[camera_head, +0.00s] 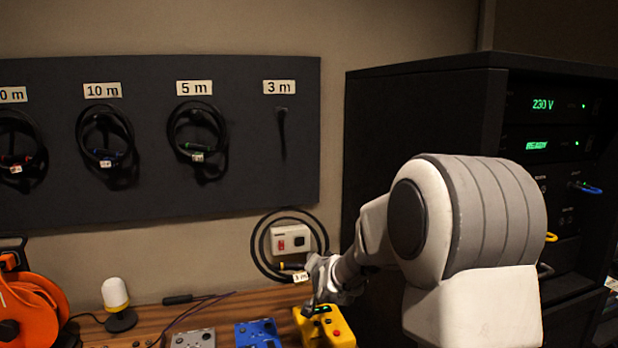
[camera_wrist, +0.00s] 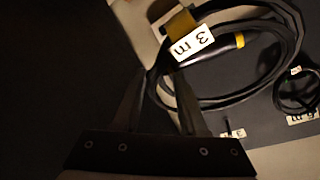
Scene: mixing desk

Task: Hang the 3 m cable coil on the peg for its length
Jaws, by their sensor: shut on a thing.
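The 3 m cable coil (camera_head: 260,262) is black, with a white "3 m" tag and a yellow band. My gripper (camera_head: 318,268) is shut on the coil at its lower right side and holds it up in front of the wall, below the board. In the wrist view the coil (camera_wrist: 290,40) runs to the fingers (camera_wrist: 160,105), with its tag just above them. The 3 m peg (camera_head: 282,112) shows bare under the "3 m" label (camera_head: 279,87) at the board's right end, above the coil. It also shows small in the wrist view (camera_wrist: 226,126).
The dark board (camera_head: 245,150) also bears the 5 m coil (camera_head: 197,135) and the 10 m coil (camera_head: 105,137). A black rack (camera_head: 415,130) stands right of it. A white wall box (camera_head: 292,240) shows through the coil. On the desk are an orange reel (camera_head: 38,305), a lamp (camera_head: 117,300) and several pedals (camera_head: 258,333).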

